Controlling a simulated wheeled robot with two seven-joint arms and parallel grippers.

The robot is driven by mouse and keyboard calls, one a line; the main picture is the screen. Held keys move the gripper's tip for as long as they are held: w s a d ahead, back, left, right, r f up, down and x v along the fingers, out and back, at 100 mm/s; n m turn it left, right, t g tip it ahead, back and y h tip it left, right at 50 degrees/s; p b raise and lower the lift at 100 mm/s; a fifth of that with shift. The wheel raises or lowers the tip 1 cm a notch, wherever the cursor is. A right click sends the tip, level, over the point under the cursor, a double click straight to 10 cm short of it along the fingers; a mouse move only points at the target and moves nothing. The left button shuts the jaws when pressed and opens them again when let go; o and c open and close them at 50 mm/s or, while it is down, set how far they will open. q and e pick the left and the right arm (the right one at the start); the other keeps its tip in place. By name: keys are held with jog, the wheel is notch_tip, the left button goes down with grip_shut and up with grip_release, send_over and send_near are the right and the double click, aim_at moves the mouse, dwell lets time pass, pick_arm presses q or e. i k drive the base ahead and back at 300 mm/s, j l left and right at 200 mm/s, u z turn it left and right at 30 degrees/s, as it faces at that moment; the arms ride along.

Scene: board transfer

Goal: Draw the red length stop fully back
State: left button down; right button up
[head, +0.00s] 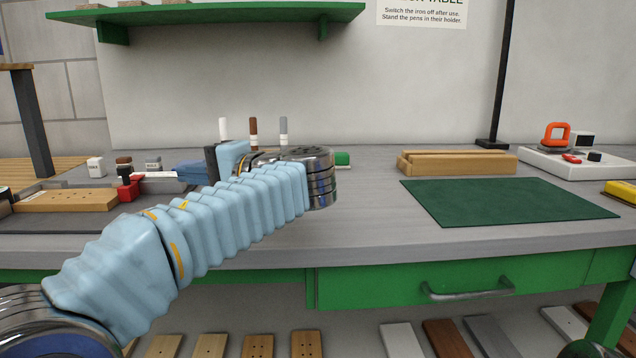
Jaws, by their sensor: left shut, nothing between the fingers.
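The red length stop (128,191) is a small red block at the left of the bench, just right of the pale drilled board (68,200). A light-coloured bar runs right from behind it. My left arm crosses in front of the bench, and its wrist bends back to the left. My left gripper (212,162) shows as a dark tip, right of the red stop and apart from it. It is shut and empty. My sleeve and wrist hide part of the bench behind them. My right gripper is not in view.
Small bottles (124,165) and a blue item (190,170) stand near the red stop. Several pens (253,130) stand behind my wrist. The bench's front middle is clear.

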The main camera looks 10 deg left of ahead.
aim_at(127, 192)
jog(key=k, duration=1)
